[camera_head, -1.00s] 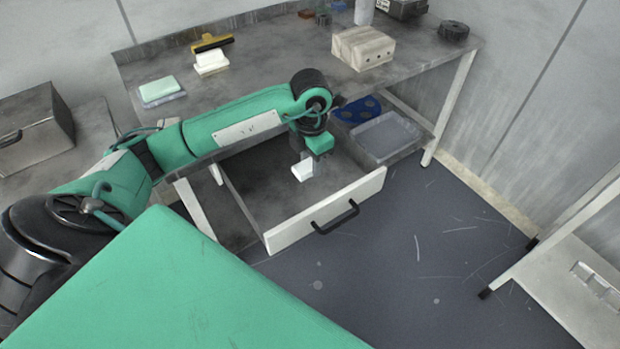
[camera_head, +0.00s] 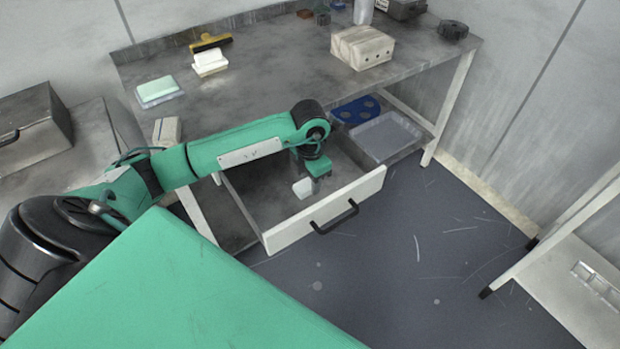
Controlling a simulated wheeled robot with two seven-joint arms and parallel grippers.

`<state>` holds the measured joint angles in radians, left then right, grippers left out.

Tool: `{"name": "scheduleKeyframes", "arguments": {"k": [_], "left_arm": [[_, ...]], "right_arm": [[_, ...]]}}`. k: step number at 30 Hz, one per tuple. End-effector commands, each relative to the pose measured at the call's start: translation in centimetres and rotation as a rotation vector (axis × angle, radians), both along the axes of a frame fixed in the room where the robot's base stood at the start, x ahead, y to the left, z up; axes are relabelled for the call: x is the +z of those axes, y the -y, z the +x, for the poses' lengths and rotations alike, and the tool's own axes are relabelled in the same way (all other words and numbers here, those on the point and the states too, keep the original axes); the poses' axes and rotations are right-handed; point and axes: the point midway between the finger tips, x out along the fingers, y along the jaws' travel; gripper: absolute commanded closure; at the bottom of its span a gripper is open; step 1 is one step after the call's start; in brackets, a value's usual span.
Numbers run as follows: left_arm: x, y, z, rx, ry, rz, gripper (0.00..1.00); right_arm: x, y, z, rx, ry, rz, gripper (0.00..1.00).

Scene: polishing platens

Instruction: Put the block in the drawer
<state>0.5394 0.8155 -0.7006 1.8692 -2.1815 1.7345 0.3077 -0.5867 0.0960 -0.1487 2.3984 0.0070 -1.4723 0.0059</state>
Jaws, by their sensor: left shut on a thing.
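The drawer (camera_head: 325,213) under the workbench is pulled open, with a pale front and a dark handle. My left gripper (camera_head: 308,182) points down over the drawer's interior, between its side walls. It is shut on a small white block (camera_head: 302,188), partly hidden by the gripper. The block is low in the drawer opening; I cannot tell if it touches the drawer floor. My right gripper is out of view.
A clear bin (camera_head: 385,136) and blue plate (camera_head: 357,110) sit beside the drawer.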

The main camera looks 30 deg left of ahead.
Motion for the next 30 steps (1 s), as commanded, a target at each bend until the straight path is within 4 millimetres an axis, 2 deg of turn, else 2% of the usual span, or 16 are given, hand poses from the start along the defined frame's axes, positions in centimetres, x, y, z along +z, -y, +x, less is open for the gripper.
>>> {"name": "scheduleKeyframes", "arguments": {"k": [1, 4, 16, 20, 30], "left_arm": [[-0.1, 0.0, 0.0, 0.000, 0.000, 0.000, 0.62], [0.0, 0.0, 0.0, 0.000, 0.000, 0.000, 0.43], [0.4, 0.0, 0.0, 0.000, 0.000, 0.000, 0.42], [2.6, 0.0, 0.1, 0.001, 0.004, 0.000, 0.42], [9.8, 0.0, 0.1, 0.001, 0.004, 0.001, 0.42]], "right_arm": [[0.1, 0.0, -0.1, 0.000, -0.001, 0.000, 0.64], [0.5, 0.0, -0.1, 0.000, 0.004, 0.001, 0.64], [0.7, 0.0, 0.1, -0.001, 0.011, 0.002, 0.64], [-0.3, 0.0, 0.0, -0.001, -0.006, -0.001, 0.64], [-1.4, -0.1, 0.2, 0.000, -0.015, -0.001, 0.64]]}}
